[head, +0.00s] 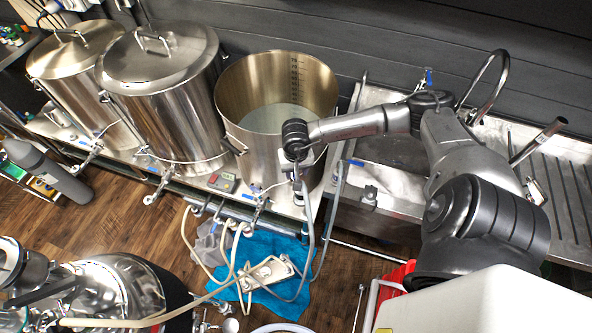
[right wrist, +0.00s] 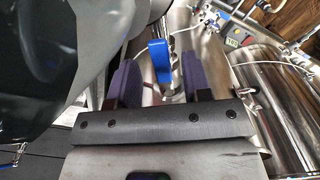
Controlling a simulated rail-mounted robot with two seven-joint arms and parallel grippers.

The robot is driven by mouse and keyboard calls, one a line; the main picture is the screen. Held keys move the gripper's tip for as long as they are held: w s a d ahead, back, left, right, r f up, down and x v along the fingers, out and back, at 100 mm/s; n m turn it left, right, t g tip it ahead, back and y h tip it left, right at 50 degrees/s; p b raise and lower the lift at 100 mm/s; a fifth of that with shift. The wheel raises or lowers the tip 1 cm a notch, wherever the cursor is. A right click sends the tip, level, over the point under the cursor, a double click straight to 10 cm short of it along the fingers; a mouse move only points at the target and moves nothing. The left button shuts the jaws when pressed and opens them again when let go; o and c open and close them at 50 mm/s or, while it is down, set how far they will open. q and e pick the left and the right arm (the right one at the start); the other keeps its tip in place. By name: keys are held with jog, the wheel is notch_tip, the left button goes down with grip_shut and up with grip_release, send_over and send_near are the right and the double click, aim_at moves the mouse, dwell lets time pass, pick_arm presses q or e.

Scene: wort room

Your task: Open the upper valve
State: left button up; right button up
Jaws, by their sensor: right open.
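A valve's blue lever handle (right wrist: 158,60) shows in the right wrist view. It stands between the two fingers of my right gripper (right wrist: 160,82), with a visible gap to the finger on its right. The fingers are apart and not closed on the handle. In the head view my right gripper (head: 299,188) points down in front of the open steel kettle (head: 268,150). It hides the valve behind it there. My left gripper is in neither view.
Two lidded kettles (head: 160,92) stand left of the open one. Lower valves (head: 260,205) and pale hoses (head: 188,245) sit below the bench edge, near the gripper. A blue cloth (head: 255,245) lies on the floor. A sink bench (head: 375,190) is at right.

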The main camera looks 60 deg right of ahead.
notch_tip(320, 180, up, 13)
jog(key=b, duration=0.3)
jog(key=shift+r, duration=0.1)
dwell(0.7)
